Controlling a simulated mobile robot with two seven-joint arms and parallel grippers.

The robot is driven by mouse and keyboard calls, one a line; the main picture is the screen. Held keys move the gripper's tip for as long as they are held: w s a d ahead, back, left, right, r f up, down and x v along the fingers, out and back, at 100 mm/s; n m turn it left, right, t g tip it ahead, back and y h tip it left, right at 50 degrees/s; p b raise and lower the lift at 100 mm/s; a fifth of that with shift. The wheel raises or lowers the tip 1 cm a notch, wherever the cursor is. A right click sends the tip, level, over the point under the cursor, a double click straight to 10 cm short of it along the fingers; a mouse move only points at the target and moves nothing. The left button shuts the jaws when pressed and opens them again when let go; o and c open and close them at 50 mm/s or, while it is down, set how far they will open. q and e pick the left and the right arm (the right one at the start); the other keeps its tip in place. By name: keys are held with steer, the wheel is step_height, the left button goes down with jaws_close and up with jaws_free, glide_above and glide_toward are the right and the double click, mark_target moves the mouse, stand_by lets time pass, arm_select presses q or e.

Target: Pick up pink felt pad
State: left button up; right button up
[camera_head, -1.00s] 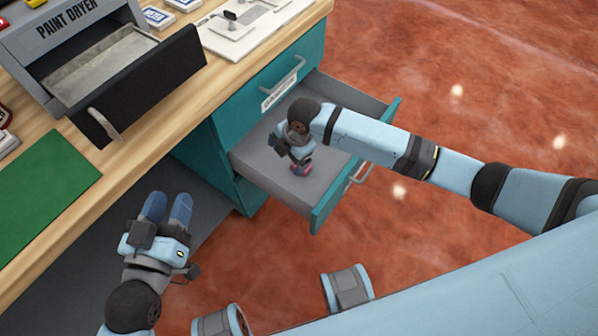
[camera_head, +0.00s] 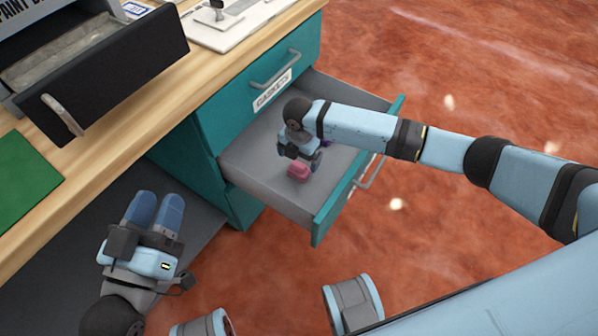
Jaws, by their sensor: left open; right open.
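The pink felt pad (camera_head: 299,171) lies in the open lower drawer (camera_head: 250,168) of the teal cabinet. My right gripper (camera_head: 302,158) is inside the drawer, just above and beside the pad. It is open, but its fingers are mostly hidden by its own wrist, and I cannot tell whether it touches the pad. A small purple thing (camera_head: 326,142) shows partly behind the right gripper. My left gripper (camera_head: 155,208) is open and empty, low in front of the desk and away from the drawer.
The drawer's teal front (camera_head: 330,210) and its handle (camera_head: 369,171) stick out over the red floor. Above is a shut, labelled drawer (camera_head: 270,85). On the wooden desk are the paint dryer with its black door open (camera_head: 110,70) and a green mat (camera_head: 22,178).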

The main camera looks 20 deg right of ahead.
mark_target(299, 164)
steer(key=f+b, duration=0.1)
steer(key=f, duration=0.1)
steer(key=f+b, duration=0.1)
steer(key=f, duration=0.2)
steer(key=shift+s+a+b, duration=0.1)
steer(key=shift+s+b, duration=0.1)
steer(key=shift+b, duration=0.15)
arm_select(q)
steer(key=shift+g, duration=0.9)
steer(key=f, duration=0.4)
steer(key=shift+w+d+f, duration=0.1)
steer(key=shift+d+f, duration=0.05)
steer(key=shift+d, duration=0.05)
arm_select(e)
steer(key=c, duration=1)
